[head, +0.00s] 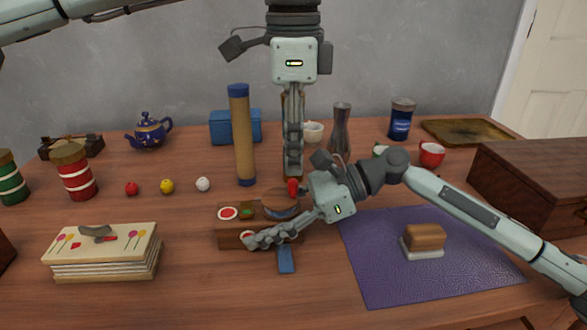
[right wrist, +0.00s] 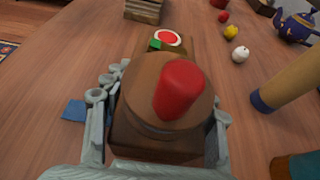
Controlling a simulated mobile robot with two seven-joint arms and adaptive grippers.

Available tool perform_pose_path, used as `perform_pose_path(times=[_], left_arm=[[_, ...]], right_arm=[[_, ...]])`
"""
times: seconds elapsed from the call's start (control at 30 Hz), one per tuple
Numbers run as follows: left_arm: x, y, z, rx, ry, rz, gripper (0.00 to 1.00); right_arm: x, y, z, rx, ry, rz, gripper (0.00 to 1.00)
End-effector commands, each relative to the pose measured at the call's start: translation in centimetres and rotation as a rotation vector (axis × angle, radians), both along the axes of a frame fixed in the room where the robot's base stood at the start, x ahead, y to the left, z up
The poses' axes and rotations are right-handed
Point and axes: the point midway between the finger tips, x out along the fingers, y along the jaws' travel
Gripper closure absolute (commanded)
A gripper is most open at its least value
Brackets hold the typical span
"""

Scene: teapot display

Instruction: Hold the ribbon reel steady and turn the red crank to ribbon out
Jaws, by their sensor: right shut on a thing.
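The ribbon reel is a brown wooden block (head: 230,240) with a round brown drum (head: 282,206) and a red crank knob (head: 293,188) on top. A blue ribbon strip (head: 286,260) sticks out at the front. In the right wrist view the red knob (right wrist: 180,90) stands on the round drum (right wrist: 140,85), clear of any finger. My right gripper (head: 262,238) is shut on the reel body, one finger on either side (right wrist: 155,135). My left gripper (head: 293,172) points down behind the knob in the head view, apart from it; its opening is hidden edge-on.
A tan tube (head: 244,135) with blue ends stands behind the reel. A purple mat (head: 385,270) with a small block (head: 425,237) lies right, a stack of boards (head: 100,262) left. Small balls (head: 167,187) and a blue teapot (head: 150,132) are back left.

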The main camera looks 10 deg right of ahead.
Motion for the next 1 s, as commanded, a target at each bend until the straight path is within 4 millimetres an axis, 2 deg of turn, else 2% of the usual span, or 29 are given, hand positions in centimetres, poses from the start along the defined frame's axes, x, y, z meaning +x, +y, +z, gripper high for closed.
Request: perform_pose_path(times=[0.1, 0.33, 0.5, 0.83, 0.87, 1.0], left_arm=[[0.0, -0.1, 2.8, -0.001, -0.004, 0.0, 0.65], [0.0, -0.1, 6.3, 0.0, -0.001, 0.0, 0.65], [-0.1, -0.1, 7.2, 0.0, -0.001, -0.001, 0.65], [-0.1, 0.0, 7.3, 0.0, 0.0, -0.001, 0.65], [-0.1, 0.0, 7.3, 0.0, 0.0, -0.001, 0.65], [0.0, 0.0, 7.3, 0.0, 0.0, -0.001, 0.65]], right_arm=[[0.0, 0.0, -0.1, -0.001, 0.002, -0.001, 0.86], [0.0, 0.0, -0.1, -0.001, 0.002, -0.001, 0.86], [0.0, 0.0, -0.1, -0.001, 0.002, -0.001, 0.86], [0.0, 0.0, -0.1, -0.001, 0.001, -0.002, 0.86], [0.0, 0.0, -0.1, -0.001, 0.001, -0.002, 0.42], [0.1, 0.0, -0.1, -0.001, 0.001, -0.001, 0.25]])
